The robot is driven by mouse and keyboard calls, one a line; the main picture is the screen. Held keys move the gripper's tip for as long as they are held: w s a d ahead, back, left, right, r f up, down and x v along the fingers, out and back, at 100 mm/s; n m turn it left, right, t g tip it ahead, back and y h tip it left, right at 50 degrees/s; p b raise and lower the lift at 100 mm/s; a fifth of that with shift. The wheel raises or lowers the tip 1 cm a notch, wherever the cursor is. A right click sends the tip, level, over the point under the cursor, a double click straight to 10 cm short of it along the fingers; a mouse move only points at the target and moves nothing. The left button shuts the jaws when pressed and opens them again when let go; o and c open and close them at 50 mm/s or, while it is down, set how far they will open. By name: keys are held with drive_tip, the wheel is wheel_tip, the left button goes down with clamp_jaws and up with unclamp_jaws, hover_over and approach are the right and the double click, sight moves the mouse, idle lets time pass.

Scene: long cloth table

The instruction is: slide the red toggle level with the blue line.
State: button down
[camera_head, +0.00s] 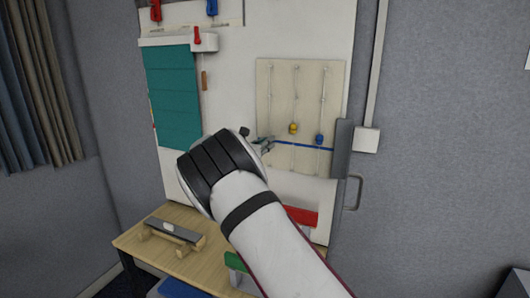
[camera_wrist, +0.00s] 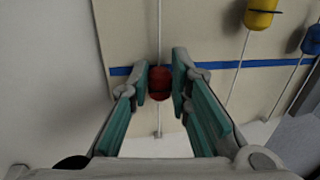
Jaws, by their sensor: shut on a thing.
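The red toggle (camera_wrist: 159,86) sits on a thin upright rod in the wrist view, between my fingertips. My gripper (camera_wrist: 160,78) is shut on it, one finger on each side. The blue line (camera_wrist: 240,64) runs across the board behind; the toggle's top overlaps it and its middle appears a little below it. In the head view, my gripper (camera_head: 264,146) is at the left rod of the cream board (camera_head: 311,85), by the left end of the blue line (camera_head: 307,146). The red toggle is hidden there.
A yellow toggle (camera_head: 293,128) and a blue toggle (camera_head: 319,138) sit on the rods to the right. A teal slatted panel (camera_head: 172,95) hangs at left. A wooden table (camera_head: 130,241) with a grey-topped block (camera_head: 172,234) stands below. A grey handle (camera_head: 354,193) juts out at right.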

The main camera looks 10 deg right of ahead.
drive_tip(key=shift+r, duration=0.45)
drive_tip(key=c, duration=1.4)
unclamp_jaws()
drive_tip(key=shift+c, duration=0.2)
drive_tip(key=shift+s+a, duration=0.1)
drive_tip(key=v, duration=1.1)
drive_tip(key=shift+s+a, duration=0.25)
drive_tip(key=shift+s, duration=0.05)
drive_tip(key=shift+a, duration=0.1)
